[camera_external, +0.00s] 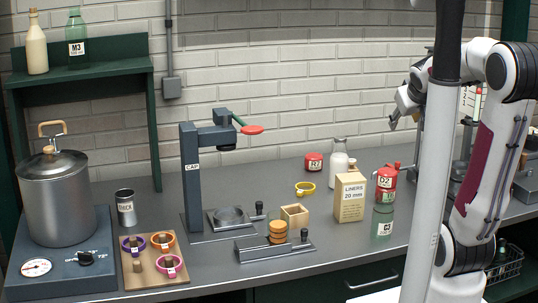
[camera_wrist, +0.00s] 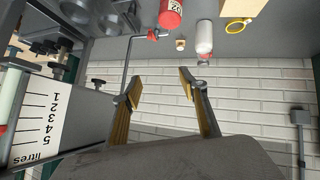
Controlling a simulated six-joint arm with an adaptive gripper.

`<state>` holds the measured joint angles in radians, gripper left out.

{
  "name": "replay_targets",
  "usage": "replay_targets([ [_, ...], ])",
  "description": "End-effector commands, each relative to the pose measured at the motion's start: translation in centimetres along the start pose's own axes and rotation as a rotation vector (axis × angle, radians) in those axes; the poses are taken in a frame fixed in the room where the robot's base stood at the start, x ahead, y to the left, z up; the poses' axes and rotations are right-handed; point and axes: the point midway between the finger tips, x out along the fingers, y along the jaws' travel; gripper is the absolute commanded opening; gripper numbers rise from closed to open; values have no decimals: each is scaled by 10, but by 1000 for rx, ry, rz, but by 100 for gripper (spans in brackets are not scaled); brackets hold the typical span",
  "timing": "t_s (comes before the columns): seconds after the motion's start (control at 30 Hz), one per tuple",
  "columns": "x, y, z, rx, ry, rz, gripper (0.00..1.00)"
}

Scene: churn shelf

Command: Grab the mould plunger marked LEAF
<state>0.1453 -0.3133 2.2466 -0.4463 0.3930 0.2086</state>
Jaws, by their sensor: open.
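I cannot read the mark LEAF anywhere. On a wooden tray (camera_external: 136,276) at the front left lie several small wooden pieces with coloured rings: purple (camera_external: 134,246), orange (camera_external: 163,241) and pink (camera_external: 169,266). They may be mould plungers, but their marks are too small to tell. My gripper (camera_external: 404,119) is raised over the right part of the bench, partly behind a grey pole, far from the tray. In the wrist view my gripper (camera_wrist: 160,82) has its two yellow-lined fingers apart, with nothing between them.
A press marked CAP (camera_external: 193,180) stands mid-bench. A LINERS box (camera_external: 350,198), red canister (camera_external: 387,178) and white bottle (camera_external: 338,163) stand between it and my arm. A large lidded pot (camera_external: 54,200) is at far left. A litre scale (camera_wrist: 40,117) shows close in the wrist view.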

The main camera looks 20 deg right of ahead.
Motion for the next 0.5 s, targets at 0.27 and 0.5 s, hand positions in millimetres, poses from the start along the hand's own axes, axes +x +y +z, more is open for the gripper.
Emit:
replay_targets([
  [0.27, 52, 19, -52, -55, 104, 25, 43],
  [0.5, 97, 26, -88, -109, 188, 10, 43],
])
